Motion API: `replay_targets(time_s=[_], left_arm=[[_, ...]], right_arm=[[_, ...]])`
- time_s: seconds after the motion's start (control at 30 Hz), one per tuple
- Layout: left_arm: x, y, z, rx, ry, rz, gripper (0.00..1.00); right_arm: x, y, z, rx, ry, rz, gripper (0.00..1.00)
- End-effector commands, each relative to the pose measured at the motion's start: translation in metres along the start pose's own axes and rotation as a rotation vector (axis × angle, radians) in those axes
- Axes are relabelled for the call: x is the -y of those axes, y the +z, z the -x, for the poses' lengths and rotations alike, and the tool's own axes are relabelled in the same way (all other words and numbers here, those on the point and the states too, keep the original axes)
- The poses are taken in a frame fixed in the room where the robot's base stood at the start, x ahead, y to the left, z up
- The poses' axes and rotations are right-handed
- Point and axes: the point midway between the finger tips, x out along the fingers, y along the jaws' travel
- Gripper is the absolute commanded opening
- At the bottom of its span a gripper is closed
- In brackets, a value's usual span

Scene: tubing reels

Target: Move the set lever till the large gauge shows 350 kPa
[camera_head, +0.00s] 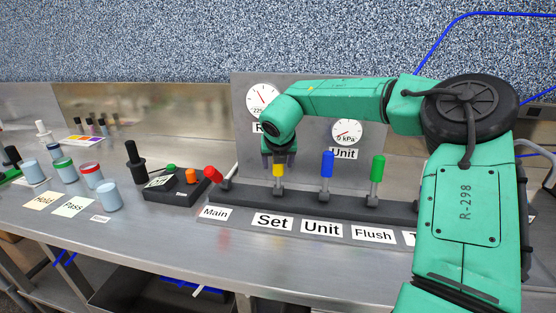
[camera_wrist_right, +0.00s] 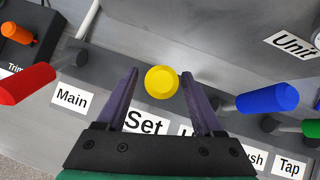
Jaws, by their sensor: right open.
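The set lever has a yellow knob (camera_head: 278,171) and stands about upright behind the "Set" label (camera_head: 272,221). Its knob (camera_wrist_right: 161,82) also shows in the right wrist view, between the two fingers. My right gripper (camera_head: 279,158) is open, pointing down around the top of the knob. In the wrist view the gripper (camera_wrist_right: 160,88) has a gap on both sides of the knob. The large gauge (camera_head: 262,97) is on the upright panel, left of my right wrist; its readout looks like 225, partly hidden. My left gripper is not in view.
The blue lever (camera_head: 327,165) and green lever (camera_head: 377,168) stand right of the set lever. The unit gauge (camera_head: 347,131) reads about 0 kPa. A black control box (camera_head: 170,188) and several jars stand left.

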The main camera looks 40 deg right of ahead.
Motion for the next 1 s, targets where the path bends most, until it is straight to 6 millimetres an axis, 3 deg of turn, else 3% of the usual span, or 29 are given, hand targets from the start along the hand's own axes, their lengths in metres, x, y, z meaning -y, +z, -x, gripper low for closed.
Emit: replay_targets(time_s=[0.17,0.6,0.73,1.0], left_arm=[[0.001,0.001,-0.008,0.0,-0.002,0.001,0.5],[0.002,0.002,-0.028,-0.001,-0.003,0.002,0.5],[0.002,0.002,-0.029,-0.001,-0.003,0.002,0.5],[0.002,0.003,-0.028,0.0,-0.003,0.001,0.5]], right_arm=[[-0.001,0.0,0.021,0.005,0.004,0.0,0.69],[0.0,0.0,0.13,0.005,0.0,0.001,0.69],[0.0,0.0,0.143,0.001,0.0,0.0,0.69],[0.0,0.0,0.145,0.0,0.0,0.001,0.69]])
